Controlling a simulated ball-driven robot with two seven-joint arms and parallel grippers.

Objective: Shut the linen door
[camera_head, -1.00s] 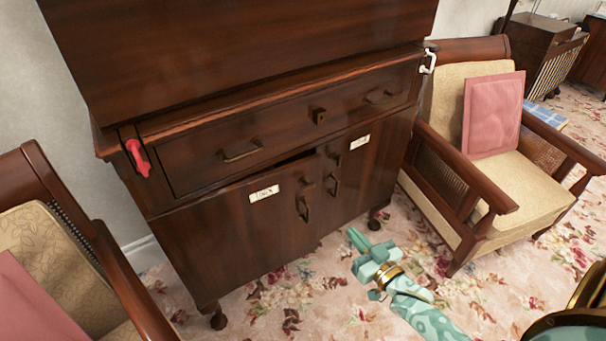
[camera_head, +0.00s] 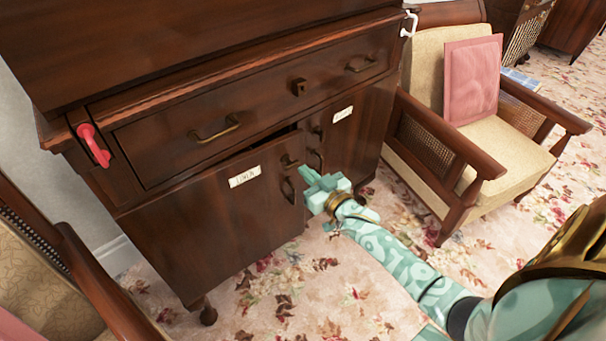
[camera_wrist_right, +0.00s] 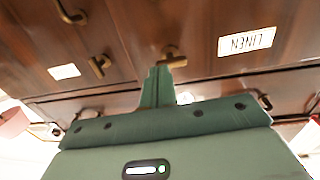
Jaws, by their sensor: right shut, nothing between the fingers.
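The linen door (camera_head: 225,230) is the cabinet's left lower door, with a white label reading LINEN (camera_head: 245,177). It stands slightly ajar, with a dark gap along its top near the right edge. Its drop handle (camera_head: 288,190) hangs near that free edge. My right gripper (camera_head: 312,176) is shut and empty, just right of this handle in the head view; I cannot tell if it touches the door. In the right wrist view the shut fingers (camera_wrist_right: 160,78) point at the dark wood, and the label (camera_wrist_right: 247,41) appears upside down. My left gripper is not in view.
The other lower door (camera_head: 360,130) is to the right, beside the linen door. A drawer with brass pulls (camera_head: 215,130) is above. A cane-sided armchair (camera_head: 470,165) stands right of the cabinet, another armchair (camera_head: 40,270) at the left. Flowered carpet (camera_head: 270,300) lies open in front.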

